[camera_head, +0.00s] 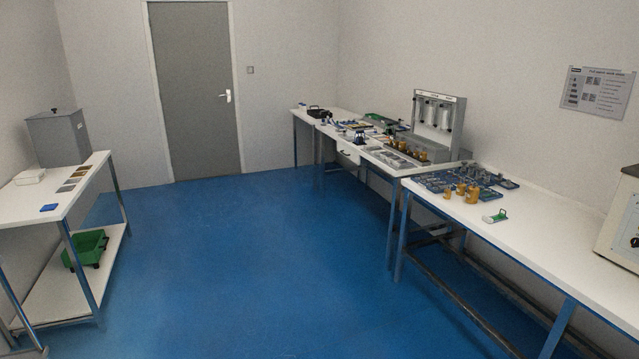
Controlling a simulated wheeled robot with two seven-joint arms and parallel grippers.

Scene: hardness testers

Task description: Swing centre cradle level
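A grey upright apparatus (439,122) stands on the far part of the long bench at the right, against the wall. Several pale vertical units hang side by side on its panel; the middle one (432,112) is too small to tell whether any cradle in it is tilted or level. Brass-coloured pieces (408,149) sit in a row at its foot. Neither of my grippers is in view.
The near white bench (540,235) carries blue trays, brass cylinders (471,194), a green-handled item (495,216) and a beige machine (622,225). The blue floor (250,260) between is clear to the door (195,90).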

